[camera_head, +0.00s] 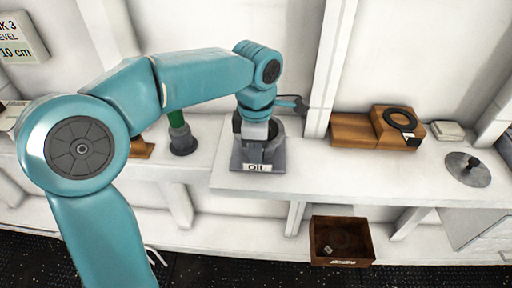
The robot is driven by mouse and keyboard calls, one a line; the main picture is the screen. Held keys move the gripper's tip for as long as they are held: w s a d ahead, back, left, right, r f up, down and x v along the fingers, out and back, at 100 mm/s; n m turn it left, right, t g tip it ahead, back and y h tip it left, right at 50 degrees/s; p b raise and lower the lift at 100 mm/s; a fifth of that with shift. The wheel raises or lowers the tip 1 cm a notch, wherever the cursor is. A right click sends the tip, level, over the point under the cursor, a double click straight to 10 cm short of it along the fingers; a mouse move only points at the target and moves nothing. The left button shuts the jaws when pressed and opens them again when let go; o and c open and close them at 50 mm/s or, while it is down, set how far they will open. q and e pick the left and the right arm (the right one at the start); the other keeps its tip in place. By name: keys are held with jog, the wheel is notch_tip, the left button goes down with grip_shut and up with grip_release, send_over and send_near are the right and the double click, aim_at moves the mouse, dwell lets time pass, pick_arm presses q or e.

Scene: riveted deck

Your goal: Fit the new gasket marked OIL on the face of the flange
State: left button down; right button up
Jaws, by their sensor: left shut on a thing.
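A grey flange fixture (278,142) stands on the bench, with a plate lettered OIL (257,167) at its front foot. My left gripper (262,146) is right at the flange, pointing down in front of it, and covers much of its face. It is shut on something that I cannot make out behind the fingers. My right gripper is not in view.
The wooden block (352,130) sits toward the back of the bench. A grey disc with a knob (468,169) lies at the right. A green-and-grey post (181,135) stands left. An open brown bin (342,241) is below the bench edge.

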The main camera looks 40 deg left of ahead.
pick_arm(q)
jog(key=c, duration=1)
grip_release()
notch_tip(320, 180, up, 16)
jog(key=shift+r+p, duration=0.2)
jog(key=shift+p, duration=0.9)
